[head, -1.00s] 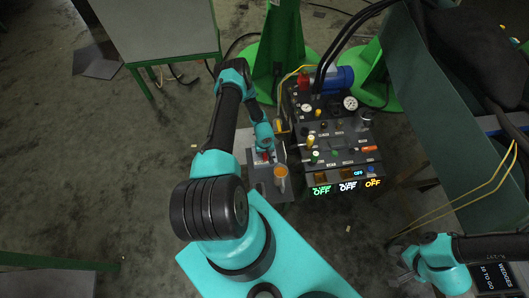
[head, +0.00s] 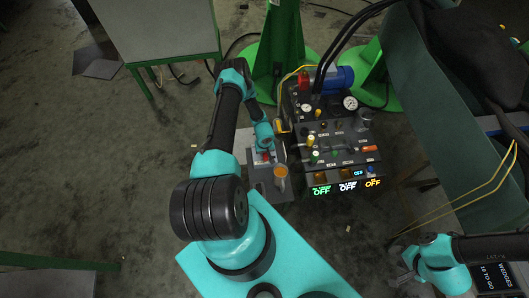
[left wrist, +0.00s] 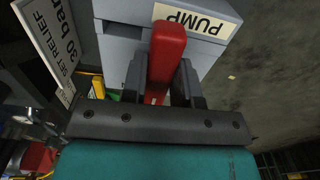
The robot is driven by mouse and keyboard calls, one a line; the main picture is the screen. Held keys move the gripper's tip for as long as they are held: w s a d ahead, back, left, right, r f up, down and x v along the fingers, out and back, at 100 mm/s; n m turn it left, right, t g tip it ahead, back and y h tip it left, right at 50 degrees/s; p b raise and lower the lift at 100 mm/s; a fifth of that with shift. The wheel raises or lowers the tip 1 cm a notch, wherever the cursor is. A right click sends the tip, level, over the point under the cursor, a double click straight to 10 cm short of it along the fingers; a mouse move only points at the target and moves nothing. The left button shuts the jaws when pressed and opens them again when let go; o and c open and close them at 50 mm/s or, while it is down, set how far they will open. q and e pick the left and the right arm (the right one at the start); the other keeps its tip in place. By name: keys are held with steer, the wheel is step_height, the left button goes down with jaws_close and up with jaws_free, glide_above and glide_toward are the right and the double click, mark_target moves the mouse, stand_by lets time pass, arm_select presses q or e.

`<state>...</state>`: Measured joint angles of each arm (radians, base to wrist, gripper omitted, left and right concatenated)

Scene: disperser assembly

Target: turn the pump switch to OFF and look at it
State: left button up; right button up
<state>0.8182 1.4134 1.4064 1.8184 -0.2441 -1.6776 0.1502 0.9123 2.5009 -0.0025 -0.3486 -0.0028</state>
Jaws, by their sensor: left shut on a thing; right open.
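The pump switch is a red lever (left wrist: 167,45) on a grey box (left wrist: 215,50) with a label reading PUMP (left wrist: 197,20), seen upside down in the left wrist view. My left gripper (left wrist: 162,88) is shut on the red lever, one dark finger on each side. No ON or OFF marking of the lever is readable. In the head view my left gripper (head: 264,152) is over the grey box (head: 258,178), left of the black console, and mostly covers the lever. My right gripper (head: 402,272) is open and empty at the lower right.
The black console (head: 335,140) has gauges, knobs and lit displays (head: 348,187) reading OFF. An orange round part (head: 281,171) sits on the grey box. A yellow cable (head: 470,198) runs above my right arm. A sign reads RELIEF 30 bar (left wrist: 50,40) beside the box.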

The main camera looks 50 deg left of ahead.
arm_select(q)
steer(key=n, duration=0.4)
steer(key=shift+w+d+n, duration=0.1)
steer(key=shift+w+n, duration=0.15)
steer(key=shift+n, duration=0.15)
steer(key=n, duration=0.4)
steer(key=shift+w+n, duration=0.25)
steer(key=shift+n, duration=0.05)
steer(key=n, duration=0.4)
steer(key=shift+w, duration=0.2)
steer(key=shift+w+a+n, duration=0.1)
steer(key=shift+a+n, duration=0.05)
steer(key=shift+n, duration=0.9)
steer(key=shift+w+a+n, duration=0.1)
steer(key=shift+n, duration=0.95)
steer(key=o, duration=0.9)
